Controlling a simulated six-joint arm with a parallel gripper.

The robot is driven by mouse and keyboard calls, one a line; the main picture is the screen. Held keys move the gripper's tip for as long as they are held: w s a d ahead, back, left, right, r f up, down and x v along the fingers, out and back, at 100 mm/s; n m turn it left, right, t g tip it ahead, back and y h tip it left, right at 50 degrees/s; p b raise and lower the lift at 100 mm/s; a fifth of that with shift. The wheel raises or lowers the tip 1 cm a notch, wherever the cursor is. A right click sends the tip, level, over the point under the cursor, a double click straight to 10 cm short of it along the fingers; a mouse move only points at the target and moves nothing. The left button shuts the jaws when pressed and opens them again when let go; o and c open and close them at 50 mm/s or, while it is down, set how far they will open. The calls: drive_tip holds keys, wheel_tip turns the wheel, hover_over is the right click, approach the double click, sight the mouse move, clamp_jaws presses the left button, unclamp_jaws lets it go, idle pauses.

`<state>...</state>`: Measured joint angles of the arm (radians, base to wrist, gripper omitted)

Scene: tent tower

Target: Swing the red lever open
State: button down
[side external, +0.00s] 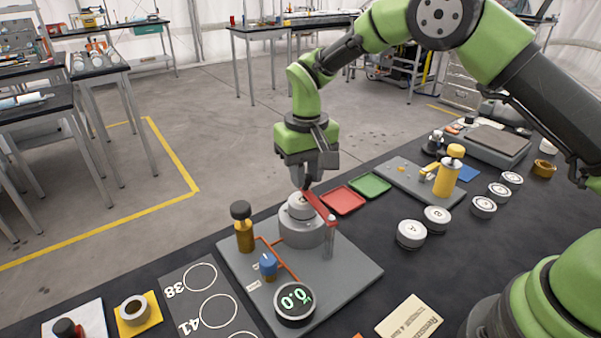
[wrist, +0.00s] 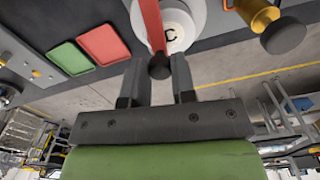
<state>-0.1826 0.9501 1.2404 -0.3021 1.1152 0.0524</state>
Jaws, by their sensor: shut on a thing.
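The red lever (side external: 318,205) lies across the top of a grey cylindrical holder (side external: 301,233) that holds a white-topped piece. Its right end meets a slim upright post (side external: 330,243) on the grey board. In the wrist view the red lever (wrist: 153,25) crosses the white top marked C (wrist: 178,22) and ends in a dark knob (wrist: 159,67) between my fingertips. My gripper (side external: 304,184) points down at the lever's far end and is shut on it. The fingers hide part of that end in the side view.
On the grey board (side external: 345,277), a brown bottle-shaped post with dark knob (side external: 244,230), a blue valve (side external: 268,265) and a round gauge (side external: 295,302) stand close by. Red (side external: 343,200) and green (side external: 370,185) trays lie behind. White discs (side external: 411,234) stand right.

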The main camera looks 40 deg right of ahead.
drive_tip(key=d+m, duration=0.2)
drive_tip(key=shift+s+m, duration=0.3)
drive_tip(key=shift+m, duration=0.1)
drive_tip(key=s+d+m, duration=0.5)
drive_tip(key=s+m, duration=0.3)
drive_tip(key=m, duration=0.5)
drive_tip(key=shift+d, duration=0.15)
drive_tip(key=shift+s, duration=0.1)
drive_tip(key=c, duration=0.9)
unclamp_jaws()
drive_tip(key=shift+c, duration=0.2)
